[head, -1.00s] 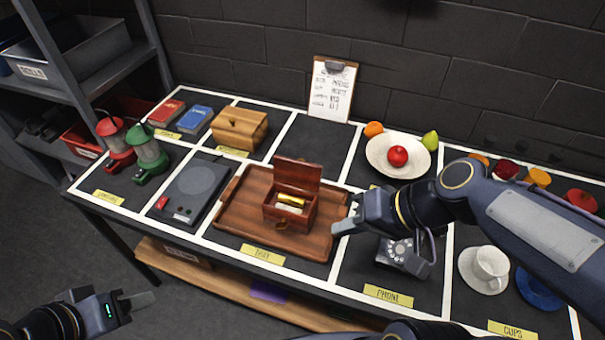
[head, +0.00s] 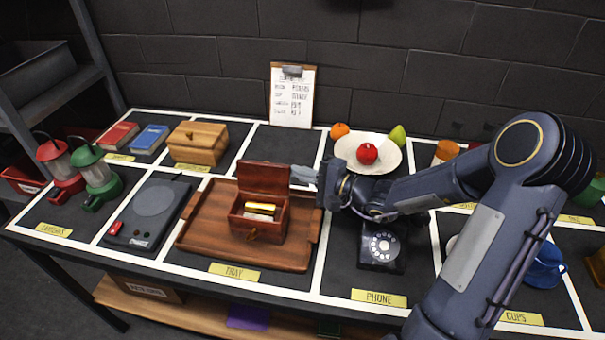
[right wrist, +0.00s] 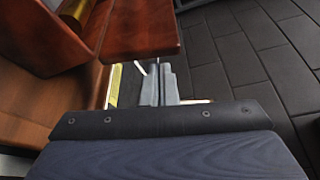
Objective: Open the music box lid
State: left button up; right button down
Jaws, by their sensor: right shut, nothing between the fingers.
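The music box (head: 258,222) is a small red-brown wooden box on the wooden tray (head: 205,240). Its lid (head: 264,178) stands raised at the back, and a gold cylinder (head: 260,208) shows inside. My right gripper (head: 303,174) is shut and empty, at the right end of the raised lid; I cannot tell whether it touches. In the right wrist view the shut fingers (right wrist: 160,85) are just below the lid (right wrist: 142,30), with the box (right wrist: 45,35) at the left. My left gripper is out of view.
A black phone (head: 382,245) sits under my right forearm. A fruit plate (head: 392,160) is behind the arm. A wooden box (head: 197,142) and a flat device with a red button (head: 114,228) stand to the left. A clipboard (head: 292,95) leans on the wall.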

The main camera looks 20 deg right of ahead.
aim_at(277, 165)
jog(key=x, duration=0.7)
jog(key=shift+p, duration=0.4)
jog(key=shift+b, duration=0.35)
jog(key=n+b, duration=0.1)
jog(key=b, duration=0.3)
jog(key=s+n+b, duration=0.1)
jog(key=b, duration=0.2)
jog(key=shift+a+r+t+b, duration=0.2)
jog(key=shift+a+t+b, duration=0.05)
jog(key=shift+t+b, duration=0.15)
jog(key=shift+r+b, duration=0.3)
jog(key=shift+r, duration=0.15)
